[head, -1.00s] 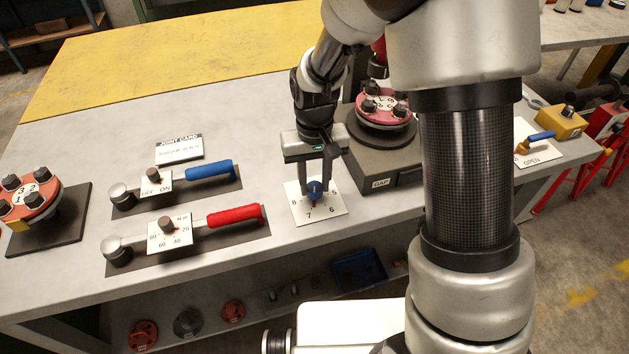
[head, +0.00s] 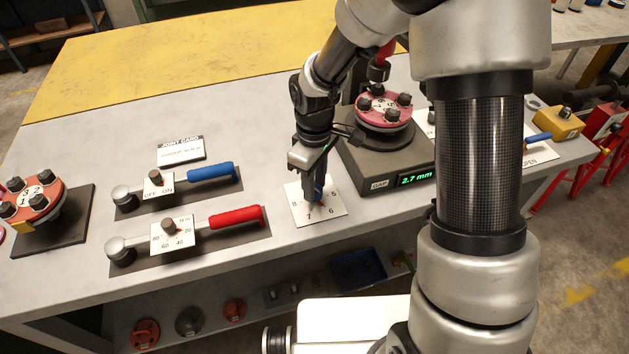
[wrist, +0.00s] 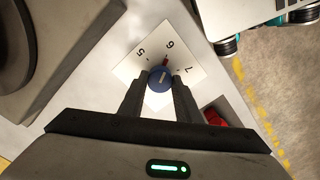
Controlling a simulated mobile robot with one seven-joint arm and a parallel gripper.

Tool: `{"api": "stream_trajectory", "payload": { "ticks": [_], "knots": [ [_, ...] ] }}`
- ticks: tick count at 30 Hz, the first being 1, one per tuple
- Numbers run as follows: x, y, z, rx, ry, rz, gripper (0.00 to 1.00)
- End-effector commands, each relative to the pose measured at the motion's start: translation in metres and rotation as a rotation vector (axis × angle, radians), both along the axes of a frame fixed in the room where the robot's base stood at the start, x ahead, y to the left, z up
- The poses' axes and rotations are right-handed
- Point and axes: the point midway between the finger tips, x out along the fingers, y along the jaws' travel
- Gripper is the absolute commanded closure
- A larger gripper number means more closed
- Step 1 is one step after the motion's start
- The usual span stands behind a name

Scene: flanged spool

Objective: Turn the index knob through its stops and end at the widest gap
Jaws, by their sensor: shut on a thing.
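The index knob (wrist: 160,78) is blue with a red pointer, and it sits on a white dial plate (wrist: 190,48) marked with numbers. In the wrist view the pointer is at or near the 6. My gripper (wrist: 159,90) is shut on the knob, one finger on each side. The gap gauge (head: 417,179) reads 2.7 mm. It is on the dark base under a red flange (head: 385,108) with several bolts.
Left of the plate lie a red-handled wrench (head: 235,217) and a blue-handled wrench (head: 210,172), each with a small dial. A joint card (head: 181,150) stands behind them. Another bolted flange (head: 38,195) is at far left.

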Motion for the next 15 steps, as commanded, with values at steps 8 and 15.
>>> {"api": "stream_trajectory", "payload": {
  "ticks": [8,15],
  "knots": [
    [0.0009,0.0003,0.0009,0.001,-0.002,0.060,0.92],
    [0.0009,0.0003,0.0007,0.001,-0.003,0.068,0.92]
  ]
}}
